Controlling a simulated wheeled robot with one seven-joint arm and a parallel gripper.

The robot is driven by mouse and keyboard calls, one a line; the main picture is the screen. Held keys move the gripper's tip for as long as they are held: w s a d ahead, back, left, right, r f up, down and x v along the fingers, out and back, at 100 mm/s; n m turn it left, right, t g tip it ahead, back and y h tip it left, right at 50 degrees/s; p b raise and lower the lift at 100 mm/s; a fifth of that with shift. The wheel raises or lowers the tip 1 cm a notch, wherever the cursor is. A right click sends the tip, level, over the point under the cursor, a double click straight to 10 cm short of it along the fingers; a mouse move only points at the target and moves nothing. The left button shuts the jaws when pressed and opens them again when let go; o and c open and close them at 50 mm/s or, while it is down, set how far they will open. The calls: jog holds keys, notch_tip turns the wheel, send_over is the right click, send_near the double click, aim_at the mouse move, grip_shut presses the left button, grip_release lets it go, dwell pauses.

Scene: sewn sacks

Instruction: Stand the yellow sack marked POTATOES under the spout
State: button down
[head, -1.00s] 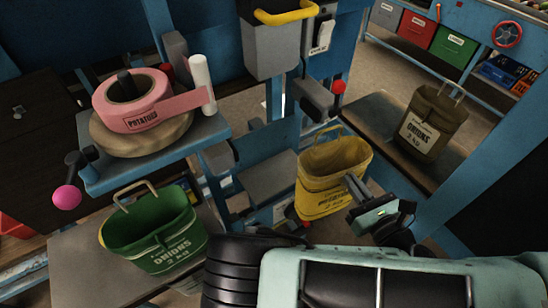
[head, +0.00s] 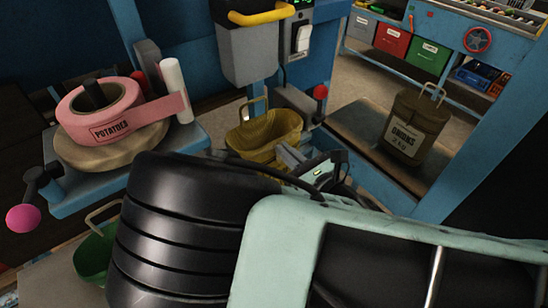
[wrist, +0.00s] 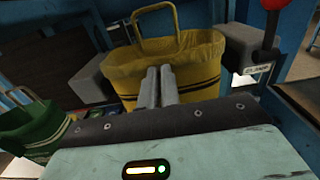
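The yellow sack (head: 265,135) with its wire handle raised is below the grey box with a yellow rim (head: 248,55), in the middle of the head view. Its lower part is hidden by my arm, and no label can be read on it now. My gripper (head: 290,156) is at the sack's near right side. In the wrist view my gripper's fingers (wrist: 158,86) are close together against the near wall of the yellow sack (wrist: 195,65), shut on it. Whether its bottom rests on anything is hidden.
Grey blocks (wrist: 88,82) flank the sack, with a red-knobbed lever (head: 320,92) to the right. A green sack (head: 93,255) is lower left. A pink POTATOES tape roll (head: 97,112) stands left. A brown ONIONS sack (head: 415,125) stands on a right shelf.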

aim_at(274, 152)
jog(key=p+x, duration=0.1)
jog(key=x, duration=0.3)
jog(key=shift+w+a+r, duration=0.1)
jog(key=shift+w, duration=0.1)
jog(key=shift+w+a+f+p, duration=0.1)
jog(key=shift+f+p, duration=0.25)
jog(key=shift+f, duration=0.55)
jog(key=shift+w+a+f+p, duration=0.15)
jog(key=shift+f+p, duration=0.2)
jog(key=shift+f, duration=0.55)
jog(key=shift+d+f, duration=0.1)
jog(key=shift+f, duration=0.05)
jog(key=c, duration=1.6)
grip_release()
